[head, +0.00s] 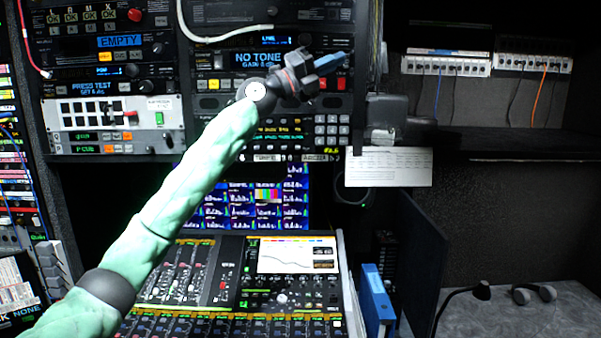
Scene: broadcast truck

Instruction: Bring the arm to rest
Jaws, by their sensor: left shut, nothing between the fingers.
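My left arm, in a pale green sleeve, reaches in from the lower left up to the rack at the upper middle. My left gripper (328,62) is at the end of it, in front of the panel that reads "NO TONE". Its fingers are shut with nothing held between them. I cannot tell whether it touches the panel. My right gripper is not in view.
A mixing console (215,275) lies below the arm, with a multi-picture monitor (255,205) behind it. A white paper sheet (389,167) hangs right of the rack. Blue binders (376,300), a black lamp (480,291) and headphones (533,293) are at lower right. The right shelf is largely bare.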

